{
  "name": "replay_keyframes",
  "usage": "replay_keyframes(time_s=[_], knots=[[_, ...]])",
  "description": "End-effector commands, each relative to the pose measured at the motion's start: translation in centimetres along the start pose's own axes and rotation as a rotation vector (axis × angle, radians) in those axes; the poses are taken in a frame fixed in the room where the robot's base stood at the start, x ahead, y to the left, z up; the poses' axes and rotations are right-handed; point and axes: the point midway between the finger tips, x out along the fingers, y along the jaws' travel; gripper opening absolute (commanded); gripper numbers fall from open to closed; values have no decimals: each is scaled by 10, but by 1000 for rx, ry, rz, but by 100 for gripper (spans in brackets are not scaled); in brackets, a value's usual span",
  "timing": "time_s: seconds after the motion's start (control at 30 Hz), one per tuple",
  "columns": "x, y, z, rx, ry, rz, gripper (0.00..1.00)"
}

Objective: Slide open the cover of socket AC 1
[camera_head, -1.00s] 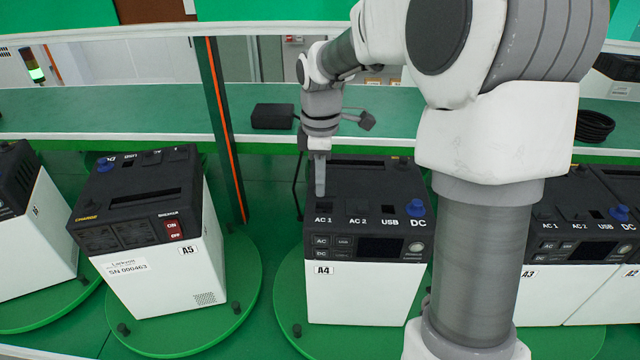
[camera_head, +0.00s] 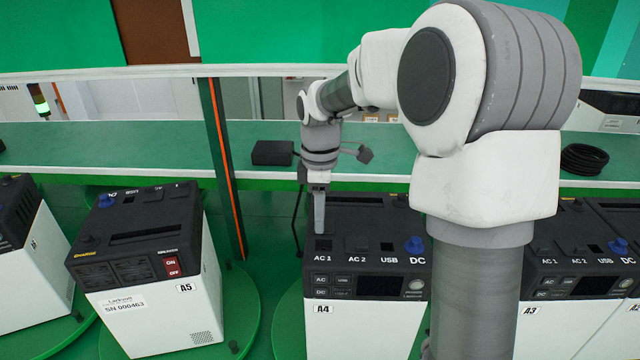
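The power station labelled A4 (camera_head: 362,328) stands right of centre, with a black top and a white body. Its top carries the printed names AC 1, AC 2, USB and DC. Socket AC 1 (camera_head: 323,244) is at the left of the row, and a dark square shows there behind the fingertip. My gripper (camera_head: 319,222) points straight down with its tip at the AC 1 socket, just above its label. I cannot tell whether the tip touches the cover. The fingers overlap in this view, so their opening is hidden. The AC 2 cover (camera_head: 357,243) is beside it.
A blue knob (camera_head: 414,245) stands up at DC on the right. Unit A5 (camera_head: 150,310) is at the left and unit A3 (camera_head: 570,320) at the right. A black box (camera_head: 272,152) and a coiled cable (camera_head: 584,159) lie on the green shelf behind.

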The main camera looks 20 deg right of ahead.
Motion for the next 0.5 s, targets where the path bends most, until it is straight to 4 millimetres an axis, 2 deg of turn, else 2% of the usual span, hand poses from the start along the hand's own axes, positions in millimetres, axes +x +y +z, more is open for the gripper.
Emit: replay_keyframes(time_s=[0.17, 0.5], knots=[[-34, 1, 0, -1, 1, 7, 40], [-118, 1, 0, 1, 2, 7, 40]])
